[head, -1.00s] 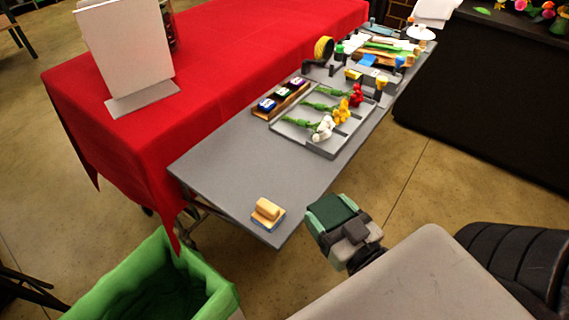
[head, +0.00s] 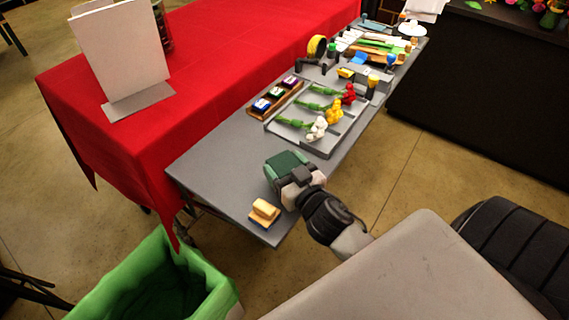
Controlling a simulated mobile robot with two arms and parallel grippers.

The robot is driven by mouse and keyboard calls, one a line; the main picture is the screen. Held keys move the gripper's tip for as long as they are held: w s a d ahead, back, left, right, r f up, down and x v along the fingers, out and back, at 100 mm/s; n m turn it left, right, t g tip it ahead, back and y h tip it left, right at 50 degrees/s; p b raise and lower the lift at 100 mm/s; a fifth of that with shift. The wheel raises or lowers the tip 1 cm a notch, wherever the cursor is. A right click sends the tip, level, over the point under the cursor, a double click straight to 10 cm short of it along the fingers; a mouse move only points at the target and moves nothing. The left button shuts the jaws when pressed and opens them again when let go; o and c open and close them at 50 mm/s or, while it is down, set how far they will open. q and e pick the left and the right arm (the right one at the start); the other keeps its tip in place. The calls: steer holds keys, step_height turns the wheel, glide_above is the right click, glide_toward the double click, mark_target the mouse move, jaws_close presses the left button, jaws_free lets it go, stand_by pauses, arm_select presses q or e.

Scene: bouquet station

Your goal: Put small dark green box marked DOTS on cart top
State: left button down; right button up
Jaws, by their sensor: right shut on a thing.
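The small dark green box (head: 286,161) is in my right gripper (head: 285,175), which is shut on it. No marking on it can be read from here. Box and gripper are over the near part of the grey cart top (head: 214,163), close to its right edge. I cannot tell whether the box touches the surface. My left gripper is not in view.
A wooden block with a blue base (head: 264,212) sits at the cart's near corner. The cart top's near left part is bare. A green bin (head: 160,280) stands below.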

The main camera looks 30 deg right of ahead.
steer(key=shift+s, duration=0.15)
steer(key=shift+f, duration=0.1)
steer(key=o, duration=1)
steer(key=shift+c, duration=0.2)
steer(key=shift+o, duration=0.3)
